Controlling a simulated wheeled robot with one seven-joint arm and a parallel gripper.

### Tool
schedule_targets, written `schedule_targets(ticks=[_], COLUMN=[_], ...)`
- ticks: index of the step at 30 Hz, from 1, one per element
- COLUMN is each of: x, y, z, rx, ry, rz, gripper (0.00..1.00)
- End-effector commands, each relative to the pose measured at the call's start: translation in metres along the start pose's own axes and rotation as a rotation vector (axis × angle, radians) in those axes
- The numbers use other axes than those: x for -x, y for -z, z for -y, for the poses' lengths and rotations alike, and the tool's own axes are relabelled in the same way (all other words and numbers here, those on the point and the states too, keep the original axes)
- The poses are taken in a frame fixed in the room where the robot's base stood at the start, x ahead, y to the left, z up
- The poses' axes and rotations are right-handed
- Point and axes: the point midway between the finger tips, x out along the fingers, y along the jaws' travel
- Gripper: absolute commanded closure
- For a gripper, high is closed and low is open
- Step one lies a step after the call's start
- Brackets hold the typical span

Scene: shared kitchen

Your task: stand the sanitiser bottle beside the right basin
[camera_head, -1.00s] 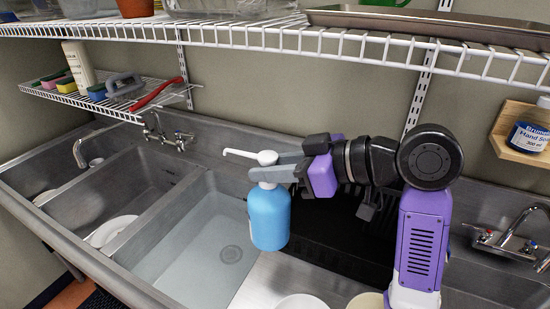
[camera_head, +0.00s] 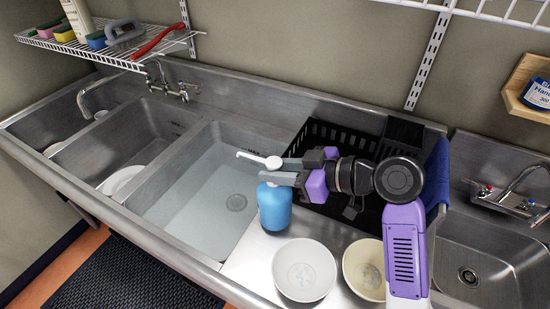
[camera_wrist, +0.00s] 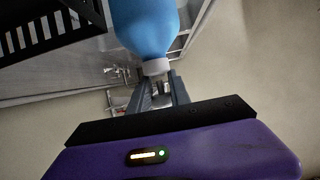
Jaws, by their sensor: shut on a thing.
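The sanitiser bottle (camera_head: 274,208) is blue with a white neck and a white pump whose spout points left. My gripper (camera_head: 272,174) is shut on its neck and holds it upright. In the head view it appears over the steel drainboard (camera_head: 250,268), just right of the water-filled right basin (camera_head: 200,195) of the long sink. Whether its base touches the steel is unclear. In the wrist view the bottle (camera_wrist: 147,25) hangs beyond the fingers (camera_wrist: 158,88), which sit at its white collar.
A separate hand sink (camera_head: 490,260) is far right.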

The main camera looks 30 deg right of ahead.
Motion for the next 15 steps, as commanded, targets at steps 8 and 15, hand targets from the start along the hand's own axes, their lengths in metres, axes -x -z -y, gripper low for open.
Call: schedule_targets(ticks=[8,15], x=[-0.005,-0.006], y=[-0.013,-0.013], z=[-0.001,-0.001], rx=[0.005,0.005], ry=[-0.003,-0.003], rz=[-0.008,-0.008], gripper=[1.00,1.00])
